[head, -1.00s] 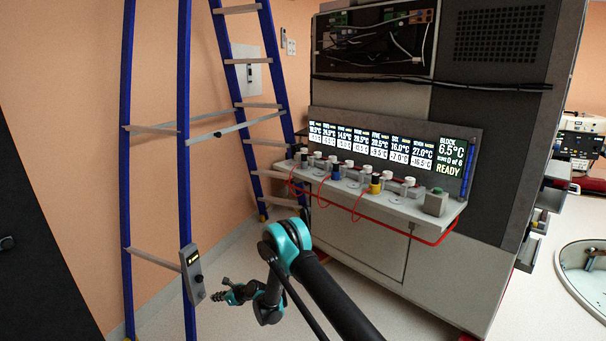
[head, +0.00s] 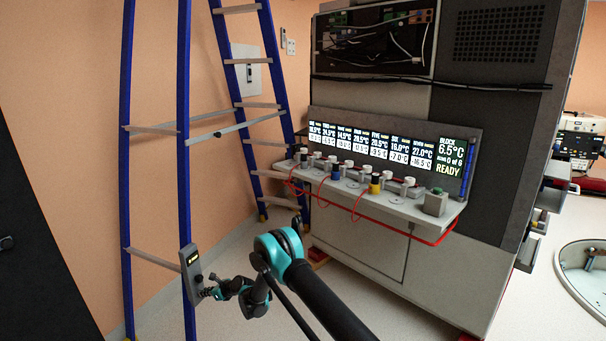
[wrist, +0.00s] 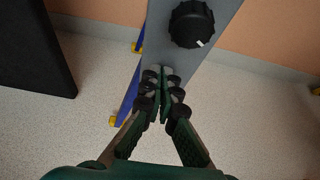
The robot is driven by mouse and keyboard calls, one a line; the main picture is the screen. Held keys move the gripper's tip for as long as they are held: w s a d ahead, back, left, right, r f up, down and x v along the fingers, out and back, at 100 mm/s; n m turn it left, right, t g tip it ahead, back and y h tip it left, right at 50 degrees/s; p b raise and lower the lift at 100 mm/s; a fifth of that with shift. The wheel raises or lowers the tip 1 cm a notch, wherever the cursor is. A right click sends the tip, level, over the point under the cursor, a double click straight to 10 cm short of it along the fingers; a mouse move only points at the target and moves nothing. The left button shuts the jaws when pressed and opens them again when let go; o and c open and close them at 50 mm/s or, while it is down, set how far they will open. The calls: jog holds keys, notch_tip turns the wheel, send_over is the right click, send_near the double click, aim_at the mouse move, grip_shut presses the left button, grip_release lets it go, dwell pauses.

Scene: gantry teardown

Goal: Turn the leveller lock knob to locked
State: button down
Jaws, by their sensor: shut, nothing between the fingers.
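The leveller lock knob is a round black knob (wrist: 191,24) with a white mark at its lower right edge, on a grey plate (wrist: 217,50) in the wrist view. In the head view the grey box (head: 190,268) with a small lit yellow label is fixed to the blue ladder's (head: 185,130) near leg; the knob is too small to make out clearly there. My gripper (wrist: 163,73) is shut and empty, its tips over the plate's lower edge, just below and left of the knob, apart from it. It also shows in the head view (head: 207,293) beside the box's lower end.
A grey cabinet (head: 370,250) with a lit temperature display (head: 375,146) and a shelf of small knobs and red cables stands to the right. A dark panel (wrist: 30,45) is at the left. Pale floor lies open below the ladder.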

jog(key=shift+r, duration=0.1)
jog(key=shift+s+r, duration=0.15)
jog(key=shift+r, duration=0.15)
jog(key=shift+s+d, duration=0.35)
jog(key=shift+d, duration=0.55)
jog(key=shift+s+d, duration=0.4)
jog(key=shift+d, duration=0.55)
jog(key=shift+s+d, duration=0.35)
jog(key=shift+d, duration=0.55)
jog(key=shift+d, duration=0.1)
